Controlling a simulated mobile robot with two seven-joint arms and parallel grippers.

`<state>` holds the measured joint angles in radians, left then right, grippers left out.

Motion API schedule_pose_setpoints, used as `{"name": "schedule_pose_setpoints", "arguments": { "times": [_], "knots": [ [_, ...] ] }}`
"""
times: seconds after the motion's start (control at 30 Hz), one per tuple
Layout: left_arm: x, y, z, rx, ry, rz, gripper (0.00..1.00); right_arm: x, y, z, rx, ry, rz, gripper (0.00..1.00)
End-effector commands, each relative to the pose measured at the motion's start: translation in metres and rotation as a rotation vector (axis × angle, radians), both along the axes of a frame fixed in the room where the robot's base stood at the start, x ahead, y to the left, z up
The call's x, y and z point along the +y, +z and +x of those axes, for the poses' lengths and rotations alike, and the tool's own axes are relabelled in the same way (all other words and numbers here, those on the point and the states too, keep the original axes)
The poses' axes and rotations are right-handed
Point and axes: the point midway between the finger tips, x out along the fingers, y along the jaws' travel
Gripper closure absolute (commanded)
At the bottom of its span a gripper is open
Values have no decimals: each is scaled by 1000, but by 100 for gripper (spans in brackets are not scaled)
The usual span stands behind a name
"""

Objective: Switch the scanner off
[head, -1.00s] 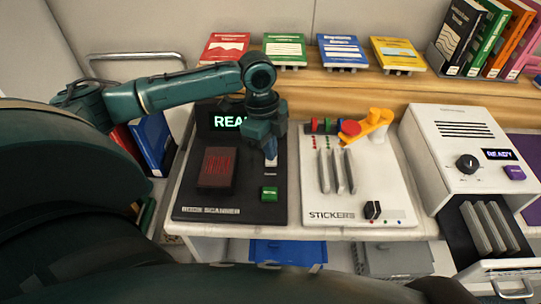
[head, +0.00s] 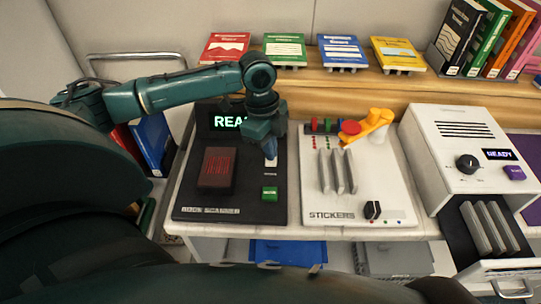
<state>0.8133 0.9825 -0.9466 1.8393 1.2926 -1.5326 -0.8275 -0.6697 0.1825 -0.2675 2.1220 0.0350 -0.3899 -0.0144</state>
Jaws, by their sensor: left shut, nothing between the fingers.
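The black book scanner (head: 238,208) lies on the counter at centre-left in the head view. Its display (head: 226,121) is lit with green letters reading "REA", the rest hidden behind my arm. It carries a dark red-lit scan block (head: 216,168), a green button (head: 269,193) and a small white switch (head: 270,171). My left gripper (head: 270,156) is shut and empty, pointing down with its tip just above or at the white switch; I cannot tell whether they touch. My right gripper is not in view.
The white sticker board (head: 392,205) with upright grey pieces and a yellow arm (head: 374,127) stands to the right. Further right is a white machine (head: 455,135) reading "READY". Several books stand along the wooden shelf (head: 320,80) behind.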

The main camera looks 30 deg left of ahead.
Motion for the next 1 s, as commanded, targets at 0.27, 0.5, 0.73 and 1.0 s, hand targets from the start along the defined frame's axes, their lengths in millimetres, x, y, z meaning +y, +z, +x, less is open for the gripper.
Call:
{"name": "schedule_pose_setpoints", "arguments": {
  "times": [0.27, 0.5, 0.73, 1.0],
  "knots": [
    [0, 0, 0, 0, 0, 0, 100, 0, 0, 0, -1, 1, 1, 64],
    [0, -1, 0, 0, 0, 0, 100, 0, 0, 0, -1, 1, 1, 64],
    [0, -4, 0, 0, 1, 0, 100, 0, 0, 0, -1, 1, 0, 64],
    [0, -8, 0, 1, 1, 0, 100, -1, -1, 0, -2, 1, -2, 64]
  ]
}}
